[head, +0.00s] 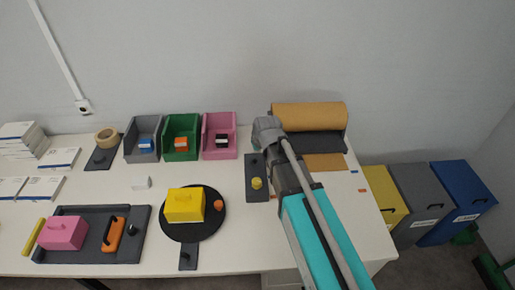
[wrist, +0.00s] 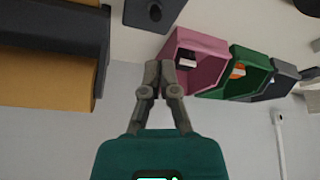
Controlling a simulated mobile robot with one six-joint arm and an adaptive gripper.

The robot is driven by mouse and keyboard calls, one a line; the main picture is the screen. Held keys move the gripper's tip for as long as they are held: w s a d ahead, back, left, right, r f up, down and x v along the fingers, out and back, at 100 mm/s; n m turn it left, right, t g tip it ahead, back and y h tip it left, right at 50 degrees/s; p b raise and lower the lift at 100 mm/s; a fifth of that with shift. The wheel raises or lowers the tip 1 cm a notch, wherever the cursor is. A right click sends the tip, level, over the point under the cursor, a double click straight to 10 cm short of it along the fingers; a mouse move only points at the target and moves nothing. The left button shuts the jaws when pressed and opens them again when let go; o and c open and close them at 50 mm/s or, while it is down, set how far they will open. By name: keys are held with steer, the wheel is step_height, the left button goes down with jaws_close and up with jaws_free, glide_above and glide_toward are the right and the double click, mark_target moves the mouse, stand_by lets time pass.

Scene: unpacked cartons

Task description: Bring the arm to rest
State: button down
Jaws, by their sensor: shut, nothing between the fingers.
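My gripper (wrist: 160,66) shows in the wrist view with its two grey fingertips together and nothing between them. It points toward the back of the table, with the pink bin (wrist: 203,55) just right of the fingertips in that picture. In the head view my arm reaches in from the lower right over the white table (head: 330,225), and its grey end is near the brown roll (head: 310,116). I cannot make out the fingers in the head view.
Grey (head: 144,125), green (head: 181,125) and pink (head: 219,123) bins stand along the back wall. A black turntable (head: 190,232) bears a yellow box. A dark tray (head: 90,255) bears a pink box. Yellow, grey and blue floor bins stand right of the table.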

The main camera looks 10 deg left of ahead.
stand_by(0.4)
steer(key=s+d+m+g, duration=0.1)
steer(key=s+d+m, duration=0.1)
steer(key=s+d, duration=0.3)
steer(key=s+d+f+m+g+h, duration=0.1)
steer(key=s+d, duration=0.3)
steer(key=d, duration=0.7)
steer(key=s+d+f+m+g+h, duration=0.1)
steer(key=s+d+m+g, duration=0.1)
steer(key=s+d, duration=0.3)
steer(key=d+m, duration=0.1)
steer(key=d, duration=0.2)
steer(key=shift+s+g, duration=0.3)
steer(key=shift+g, duration=0.1)
stand_by(0.7)
